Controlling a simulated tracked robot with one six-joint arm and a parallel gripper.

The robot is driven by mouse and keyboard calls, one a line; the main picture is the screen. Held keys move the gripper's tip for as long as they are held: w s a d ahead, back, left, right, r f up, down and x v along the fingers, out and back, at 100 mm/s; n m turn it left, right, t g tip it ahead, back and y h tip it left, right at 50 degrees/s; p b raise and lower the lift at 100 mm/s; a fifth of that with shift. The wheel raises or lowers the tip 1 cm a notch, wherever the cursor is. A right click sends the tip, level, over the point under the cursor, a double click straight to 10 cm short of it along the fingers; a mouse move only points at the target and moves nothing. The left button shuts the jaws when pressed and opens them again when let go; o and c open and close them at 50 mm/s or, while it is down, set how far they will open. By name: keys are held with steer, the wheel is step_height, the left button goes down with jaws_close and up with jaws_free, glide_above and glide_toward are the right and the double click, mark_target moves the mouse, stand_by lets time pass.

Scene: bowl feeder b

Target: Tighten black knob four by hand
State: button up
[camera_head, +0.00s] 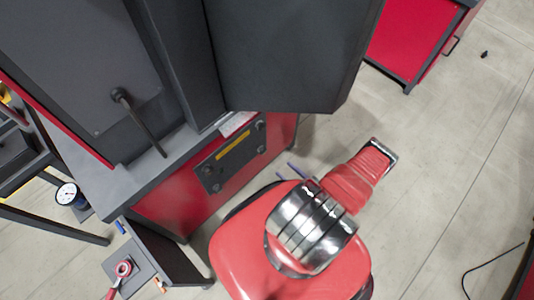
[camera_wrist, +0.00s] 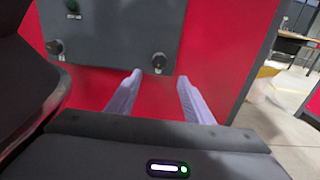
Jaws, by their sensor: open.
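A dark control panel (camera_head: 234,155) is on the red front of the grey machine, with black knobs near its corners. The wrist view shows the lower part of the panel (camera_wrist: 110,30), with a black knob (camera_wrist: 54,47) at left and another black knob (camera_wrist: 159,61) at lower right. I cannot read which is knob four. My gripper (camera_wrist: 160,76) is open and empty. Its two pale fingers point at the panel, with the lower right knob just beyond the gap between the tips. In the head view the gripper (camera_head: 289,171) is partly hidden by my arm.
A grey door (camera_head: 285,50) hangs out above the panel. A small stand (camera_head: 135,265) with a red-handled tool is at lower left, near a dial gauge (camera_head: 68,194). A red cabinet (camera_head: 410,40) stands at upper right. The floor at right is mostly clear.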

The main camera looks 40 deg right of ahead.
mark_target(265, 152)
steer(key=shift+w+a, duration=0.3)
steer(key=shift+w, duration=1.85)
steer(key=shift+w+a, duration=0.35)
steer(key=shift+w, duration=1.85)
steer(key=shift+w+a, duration=0.3)
steer(key=shift+w, duration=1.85)
steer(key=shift+c, duration=0.6)
steer(key=shift+d, duration=0.1)
steer(key=c, duration=0.9)
